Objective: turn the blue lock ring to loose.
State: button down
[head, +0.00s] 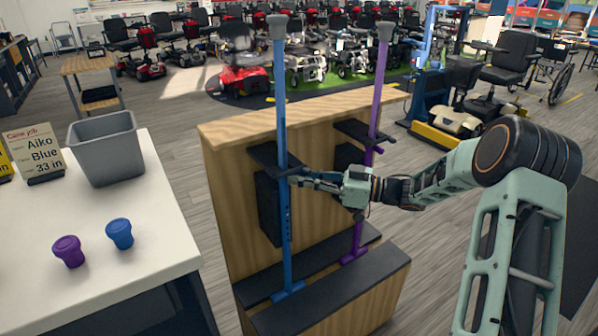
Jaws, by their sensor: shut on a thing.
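A blue cane (281,110) stands upright in the wooden stand, its grey handle at the top and its foot on the dark lower ledge. My gripper (292,179) reaches in from the right and is shut at the middle of the blue cane, just below the dark upper bracket, where the blue lock ring sits. The fingers largely hide the ring, so its turned position cannot be told. A row of dark holes shows on the blue shaft below my gripper.
A purple cane (377,95) stands in the same wooden stand (228,190), behind my wrist. On the white table (165,215) are a grey bin (105,148), a card (38,153) reading "Aiko Blue 33 in", a purple tip (69,251) and a blue tip (120,234).

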jog(key=shift+w+a+n+g, duration=0.1)
jog(key=shift+w+n+g, duration=0.15)
jog(key=shift+n+g, duration=0.65)
jog(key=shift+g+y, duration=0.3)
jog(key=shift+g, duration=0.2)
jog(key=c, duration=2)
grip_release()
jog(key=shift+o, duration=0.2)
jog(key=shift+w, duration=0.1)
jog(key=s+d, duration=0.1)
jog(key=d, duration=1.1)
